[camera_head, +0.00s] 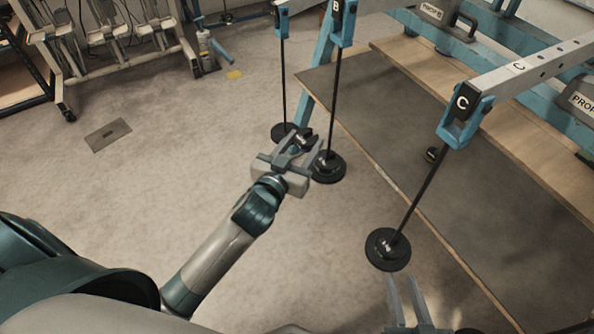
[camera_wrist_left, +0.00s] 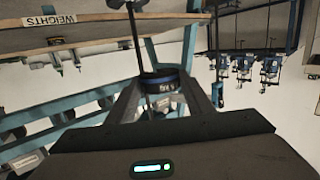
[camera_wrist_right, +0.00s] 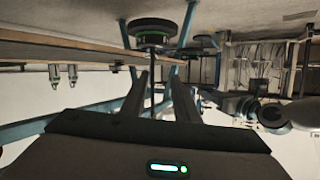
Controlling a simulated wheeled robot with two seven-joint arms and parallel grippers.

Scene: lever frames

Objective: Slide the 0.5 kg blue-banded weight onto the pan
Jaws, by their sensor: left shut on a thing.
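My left gripper (camera_head: 300,143) is shut on the blue-banded weight (camera_wrist_left: 160,82), a dark disc between its fingers. In the head view the held weight is small and partly hidden by the fingers. It is close to the bottoms of hanging rods A and B, between their dark discs (camera_head: 284,132) and (camera_head: 327,166). In the left wrist view a thin rod (camera_wrist_left: 133,35) runs to the weight; I cannot tell whether it is in the weight's slot. My right gripper (camera_head: 408,290) is open and empty, below the disc (camera_head: 388,250) on rod C. That disc has a green band in the right wrist view (camera_wrist_right: 152,30).
Blue hangers and a grey beam (camera_head: 530,75) hold the rods. The floor (camera_head: 160,180) at left is mostly clear.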

